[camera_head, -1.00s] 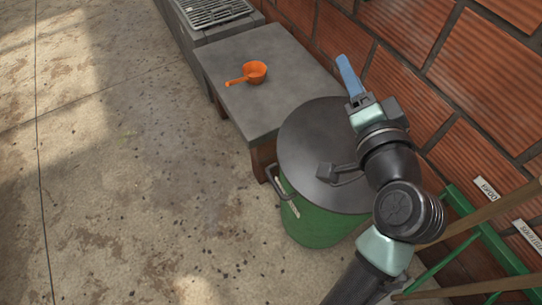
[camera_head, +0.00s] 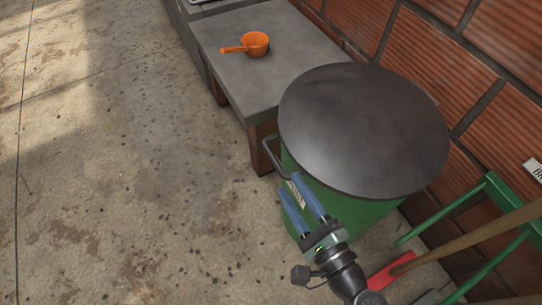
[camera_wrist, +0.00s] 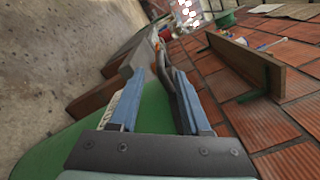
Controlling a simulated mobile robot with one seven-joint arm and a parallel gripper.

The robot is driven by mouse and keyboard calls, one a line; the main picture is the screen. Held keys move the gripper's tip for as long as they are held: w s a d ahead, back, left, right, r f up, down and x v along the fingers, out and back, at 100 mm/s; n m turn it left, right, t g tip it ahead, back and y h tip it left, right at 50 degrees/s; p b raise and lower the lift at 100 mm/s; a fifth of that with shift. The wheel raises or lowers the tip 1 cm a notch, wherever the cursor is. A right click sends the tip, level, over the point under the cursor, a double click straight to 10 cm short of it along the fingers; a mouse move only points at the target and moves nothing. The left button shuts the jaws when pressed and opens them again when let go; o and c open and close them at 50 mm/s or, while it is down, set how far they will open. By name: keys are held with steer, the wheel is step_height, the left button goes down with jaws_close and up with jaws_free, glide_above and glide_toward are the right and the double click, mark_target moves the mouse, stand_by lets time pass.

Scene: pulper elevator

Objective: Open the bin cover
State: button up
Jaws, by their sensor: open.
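The bin (camera_head: 365,211) has a green body and a round, flat, dark grey cover (camera_head: 365,130) that lies shut on its top. A dark handle (camera_head: 272,158) sticks out at the bin's left side, near the rim. My gripper (camera_head: 293,187) is open, its two blue fingers apart, low beside the bin's front left. The fingers point up toward the handle and cover edge. In the wrist view the gripper (camera_wrist: 158,78) shows green bin body (camera_wrist: 152,118) between its fingers. I cannot tell whether the fingers touch the bin.
A grey-topped table (camera_head: 245,80) with an orange ladle (camera_head: 256,44) stands behind the bin. A brick wall (camera_head: 440,60) runs along the right. A green rack (camera_head: 510,205) and a wooden-handled tool (camera_head: 440,252) stand at the right. The floor at left is clear.

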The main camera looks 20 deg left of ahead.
mark_target(264, 145)
steer(key=b+x, duration=0.2)
steer(key=x, duration=0.7)
steer(key=shift+w+a, duration=0.25)
steer(key=shift+c, duration=0.3)
jaws_close()
